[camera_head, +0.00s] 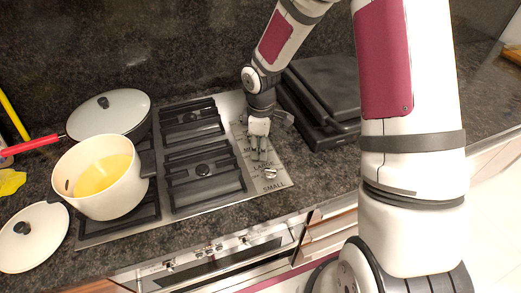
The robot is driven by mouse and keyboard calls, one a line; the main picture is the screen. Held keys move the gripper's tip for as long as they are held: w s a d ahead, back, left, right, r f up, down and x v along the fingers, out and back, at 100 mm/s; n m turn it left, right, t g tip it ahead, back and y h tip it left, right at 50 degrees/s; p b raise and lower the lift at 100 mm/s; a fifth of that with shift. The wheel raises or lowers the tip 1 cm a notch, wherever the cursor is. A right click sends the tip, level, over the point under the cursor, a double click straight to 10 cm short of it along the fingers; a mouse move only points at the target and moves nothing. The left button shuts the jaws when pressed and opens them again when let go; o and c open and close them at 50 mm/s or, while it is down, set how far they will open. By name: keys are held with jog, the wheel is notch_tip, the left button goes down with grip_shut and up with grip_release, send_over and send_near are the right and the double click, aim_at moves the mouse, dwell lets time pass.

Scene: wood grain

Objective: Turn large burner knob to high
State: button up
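The cooktop (227,187) has a steel control strip along its right side with printed labels. The large burner knob is not clearly visible; the fingers cover that spot. The fingers look close together, but I cannot tell whether they grip a knob or touch it. Knobs farther back are mostly hidden by my gripper.
A white pot (128,200) with yellow contents stands on the front left burner. A lidded pan (119,102) with a red handle is behind it. A white lid (33,237) lies at the left. A black closed appliance (322,92) stands right of the strip, close to my wrist.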

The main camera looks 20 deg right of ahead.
grip_shut()
jog(key=m, duration=0.4)
jog(key=shift+m, duration=0.3)
jog(key=shift+m, duration=0.5)
jog(key=m, duration=0.3)
jog(key=shift+m, duration=0.3)
